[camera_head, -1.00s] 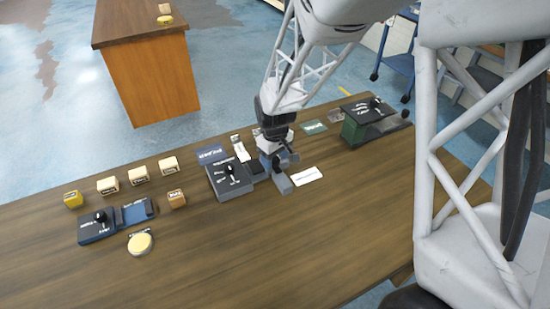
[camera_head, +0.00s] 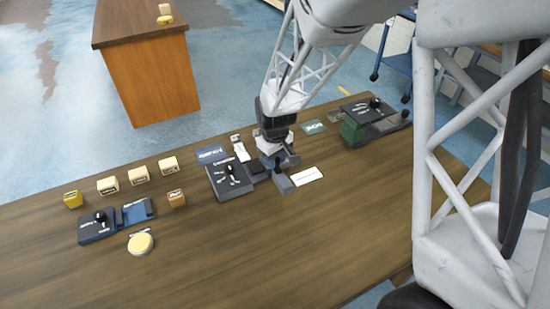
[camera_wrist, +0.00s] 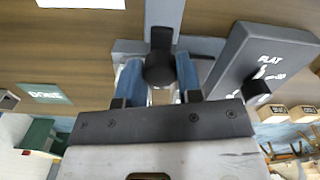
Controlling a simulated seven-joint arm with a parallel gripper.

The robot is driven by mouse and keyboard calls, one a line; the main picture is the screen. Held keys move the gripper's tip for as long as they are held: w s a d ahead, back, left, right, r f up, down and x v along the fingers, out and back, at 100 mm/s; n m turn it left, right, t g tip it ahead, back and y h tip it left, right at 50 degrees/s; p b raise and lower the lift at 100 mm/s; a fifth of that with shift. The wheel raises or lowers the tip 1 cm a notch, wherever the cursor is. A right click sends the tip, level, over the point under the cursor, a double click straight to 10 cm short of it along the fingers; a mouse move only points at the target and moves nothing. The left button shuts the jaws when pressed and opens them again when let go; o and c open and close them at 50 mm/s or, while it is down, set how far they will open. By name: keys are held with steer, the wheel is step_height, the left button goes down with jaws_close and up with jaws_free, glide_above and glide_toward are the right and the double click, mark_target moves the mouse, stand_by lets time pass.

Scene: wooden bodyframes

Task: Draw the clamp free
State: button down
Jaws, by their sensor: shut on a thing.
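My gripper (camera_head: 284,162) is low over the middle of the wooden table, beside a grey fixture with a dark sloped panel (camera_head: 232,180). In the wrist view its two blue fingers (camera_wrist: 159,72) stand on either side of a dark round knob, shut on the clamp (camera_wrist: 165,18), a grey bar that runs away from the gripper. The bar's end (camera_head: 285,184) shows just in front of my gripper in the head view. The fixture's panel (camera_wrist: 268,60) is close to the right finger and reads "FLAT". The clamp's lower part and its seat are hidden.
A white label (camera_head: 307,176) lies right of the clamp. A green fixture (camera_head: 366,122) stands further right. On the left are a blue fixture (camera_head: 98,228), several small blocks (camera_head: 139,176) and a round yellow pad (camera_head: 140,243). The front of the table (camera_head: 230,260) is clear.

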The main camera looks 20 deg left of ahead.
steer(key=shift+s+d, duration=2.75)
steer(key=shift+d, duration=0.05)
steer(key=c, duration=0.8)
jaws_free()
step_height(320, 180, up, 8)
steer(key=shift+f, duration=0.1)
